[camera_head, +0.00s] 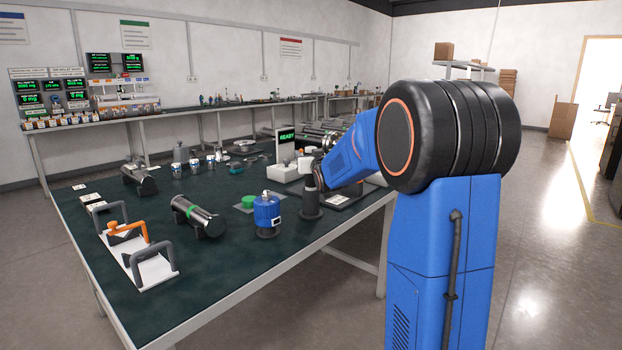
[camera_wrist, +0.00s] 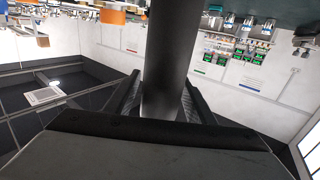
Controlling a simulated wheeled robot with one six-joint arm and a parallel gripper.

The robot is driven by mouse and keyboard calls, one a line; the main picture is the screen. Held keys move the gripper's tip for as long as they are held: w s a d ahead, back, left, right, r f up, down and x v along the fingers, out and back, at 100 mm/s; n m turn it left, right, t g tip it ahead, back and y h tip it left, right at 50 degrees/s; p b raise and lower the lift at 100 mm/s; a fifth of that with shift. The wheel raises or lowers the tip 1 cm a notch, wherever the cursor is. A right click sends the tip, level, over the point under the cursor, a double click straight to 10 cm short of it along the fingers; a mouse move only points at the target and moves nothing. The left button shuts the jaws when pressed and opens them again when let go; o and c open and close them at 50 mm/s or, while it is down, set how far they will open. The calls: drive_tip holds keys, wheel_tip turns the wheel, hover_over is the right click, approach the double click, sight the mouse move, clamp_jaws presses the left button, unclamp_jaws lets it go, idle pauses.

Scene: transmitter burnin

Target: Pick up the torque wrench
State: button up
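I cannot clearly make out the torque wrench by its shape. I cannot tell whether this is the wrench in a stand. In the wrist view, a thick dark cylinder (camera_wrist: 174,50) runs between the two fingers of my gripper (camera_wrist: 162,80). The fingers are on both sides of it and partly hidden behind it. I cannot tell whether they press on it.
The green-topped bench (camera_head: 120,270) carries a blue canister (camera_head: 267,213), a dark cylinder with a green band (camera_head: 198,216), a white fixture with an orange handle (camera_head: 127,232) and a box with a READY display (camera_head: 287,142).

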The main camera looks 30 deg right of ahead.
drive_tip(key=c, duration=0.9)
